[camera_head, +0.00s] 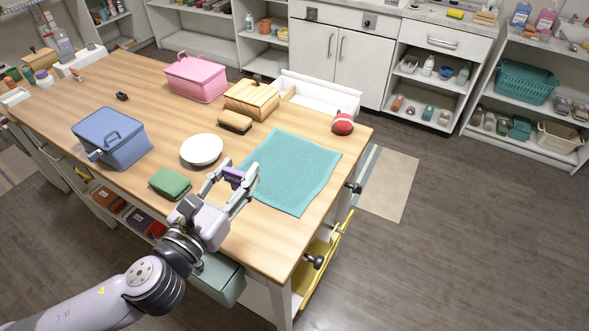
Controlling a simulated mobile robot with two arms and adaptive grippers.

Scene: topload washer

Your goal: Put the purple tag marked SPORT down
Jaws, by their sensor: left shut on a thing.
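My left gripper (234,172) reaches in from the lower left over the wooden table (130,80). It is shut on a small purple tag (235,176), which sits between the fingers. Any lettering on the tag is too small to read. The tag and fingers are by the left edge of a teal cloth (292,170), just right of a white plate (201,150). I cannot tell how far the tag is above the tabletop. My right gripper is not in view.
A folded green cloth (170,183) lies left of my gripper. A brush (235,122), wooden box (252,99), pink bin (195,79), blue bin (111,137), white tray (318,98) and red ball-like item (342,123) stand around. Bare wood shows in front of the cloth.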

